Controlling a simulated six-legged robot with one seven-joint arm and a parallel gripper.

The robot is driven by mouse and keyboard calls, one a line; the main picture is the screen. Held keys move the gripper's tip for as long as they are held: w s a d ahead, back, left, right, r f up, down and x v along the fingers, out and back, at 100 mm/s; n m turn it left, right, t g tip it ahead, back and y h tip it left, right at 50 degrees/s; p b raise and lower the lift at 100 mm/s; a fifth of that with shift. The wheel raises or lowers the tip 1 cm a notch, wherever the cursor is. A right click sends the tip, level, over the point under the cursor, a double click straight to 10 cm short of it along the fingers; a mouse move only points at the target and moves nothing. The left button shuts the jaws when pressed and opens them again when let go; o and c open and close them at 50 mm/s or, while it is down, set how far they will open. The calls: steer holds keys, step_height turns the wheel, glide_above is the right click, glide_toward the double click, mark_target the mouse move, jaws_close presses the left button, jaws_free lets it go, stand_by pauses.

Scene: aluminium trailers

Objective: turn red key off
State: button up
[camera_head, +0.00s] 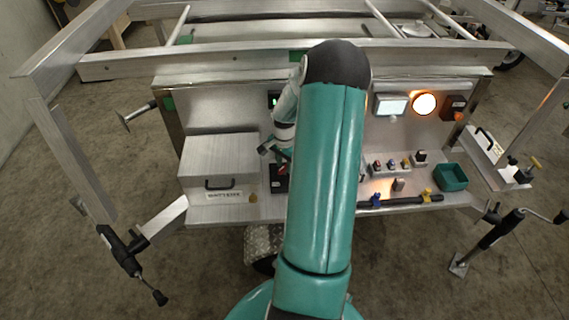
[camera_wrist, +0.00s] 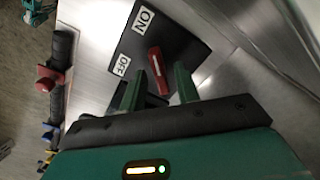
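The red key (camera_wrist: 158,70) sits on a dark plate (camera_wrist: 182,32) in the wrist view. A white ON label (camera_wrist: 143,19) is above it and a white OFF label (camera_wrist: 120,65) is to its left. The key's long side runs nearly up and down in that view, and I cannot tell which label it points to. My gripper (camera_wrist: 166,72) is open, its green fingertips close to the key with the key showing between them. Contact cannot be told. In the head view my gripper (camera_head: 272,152) is just above the dark switch box (camera_head: 279,178), mostly behind my arm.
A metal box with a black handle (camera_head: 219,184) stands left of the switch box. Lit lamps (camera_head: 424,104) are on the upright panel.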

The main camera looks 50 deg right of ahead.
jaws_close()
steer(key=shift+n, duration=0.3)
steer(key=n, duration=1.7)
steer(key=shift+n, duration=0.3)
stand_by(0.3)
